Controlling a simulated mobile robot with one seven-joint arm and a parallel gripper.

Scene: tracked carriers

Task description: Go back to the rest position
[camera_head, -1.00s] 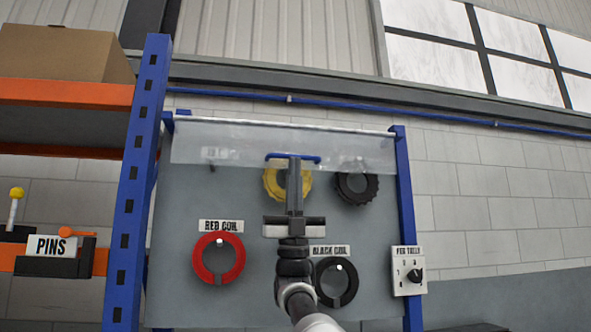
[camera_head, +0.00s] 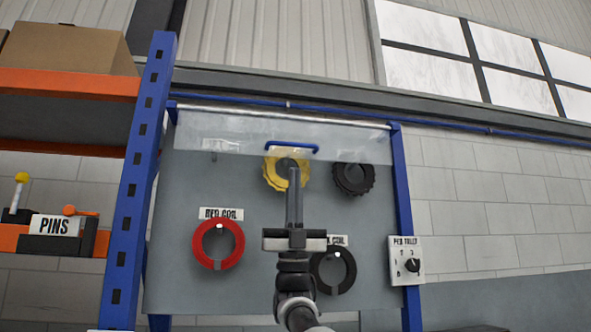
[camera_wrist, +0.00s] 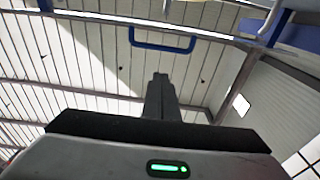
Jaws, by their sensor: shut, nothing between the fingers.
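My gripper (camera_head: 291,166) is shut and empty, pointing up in front of the grey panel (camera_head: 185,270). In the head view its tip overlaps the yellow coil (camera_head: 270,174), below the blue handle (camera_head: 292,148) of the clear flap (camera_head: 215,135); I cannot tell the gap in depth. In the wrist view the shut fingers (camera_wrist: 161,85) point up, with the blue handle (camera_wrist: 162,40) beyond and apart from them. My arm partly hides the black coil (camera_head: 333,285) and its label.
The red coil (camera_head: 237,243) hangs left of my arm, and another black coil (camera_head: 353,189) hangs upper right. A blue post (camera_head: 137,180) and orange shelf (camera_head: 70,84) stand left. The peg tally dial (camera_head: 411,264) is at the right post. The wall further right is clear.

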